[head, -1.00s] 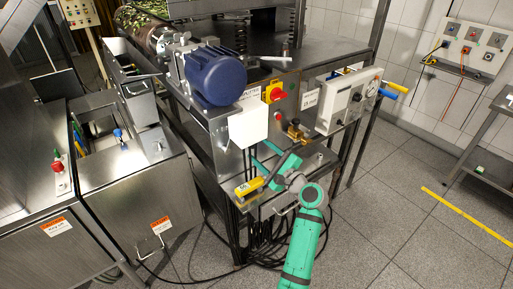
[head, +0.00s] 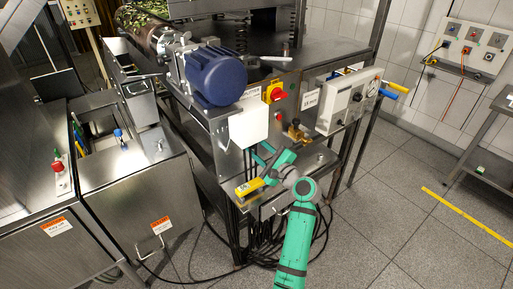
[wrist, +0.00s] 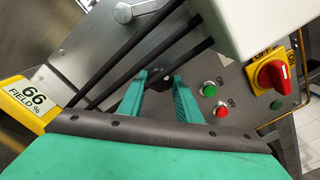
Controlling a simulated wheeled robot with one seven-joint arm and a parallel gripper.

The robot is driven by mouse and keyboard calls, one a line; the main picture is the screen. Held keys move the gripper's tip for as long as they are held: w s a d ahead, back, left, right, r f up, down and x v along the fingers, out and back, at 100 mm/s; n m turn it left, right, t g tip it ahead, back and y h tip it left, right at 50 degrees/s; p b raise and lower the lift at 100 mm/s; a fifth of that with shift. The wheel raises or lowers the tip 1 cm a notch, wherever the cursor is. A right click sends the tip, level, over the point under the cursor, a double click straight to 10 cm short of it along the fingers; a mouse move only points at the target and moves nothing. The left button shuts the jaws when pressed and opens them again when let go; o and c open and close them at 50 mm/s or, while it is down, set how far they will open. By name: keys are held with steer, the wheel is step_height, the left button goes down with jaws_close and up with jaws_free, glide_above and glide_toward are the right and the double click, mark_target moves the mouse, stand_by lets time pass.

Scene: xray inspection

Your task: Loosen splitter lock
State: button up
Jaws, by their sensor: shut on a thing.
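My gripper (wrist: 160,76) reaches in under the white box on the machine front. Its two teal fingers close on a small dark knob (wrist: 157,73), which I take to be the splitter lock. The knob is partly hidden between the fingertips, and its turn angle cannot be told. In the head view my gripper (head: 264,151) is at the machine's front, below the white box, and the knob is hidden there.
A yellow box reading "66 % FIELD" (wrist: 32,108) is close left of my gripper. A red rotary switch (wrist: 275,75), a green button (wrist: 209,89) and a red button (wrist: 222,109) sit to the right. Dark rods (wrist: 150,45) and a white box (wrist: 245,22) are close above.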

steer(key=shift+n, duration=0.3)
steer(key=n, duration=0.4)
steer(key=shift+d+n, duration=0.1)
steer(key=shift+n, duration=0.2)
steer(key=n, duration=0.4)
steer(key=shift+n, duration=0.3)
steer(key=n, duration=0.5)
steer(key=shift+r, duration=0.1)
steer(key=shift+n, duration=2.4)
steer(key=o, duration=1)
steer(key=shift+o, duration=0.2)
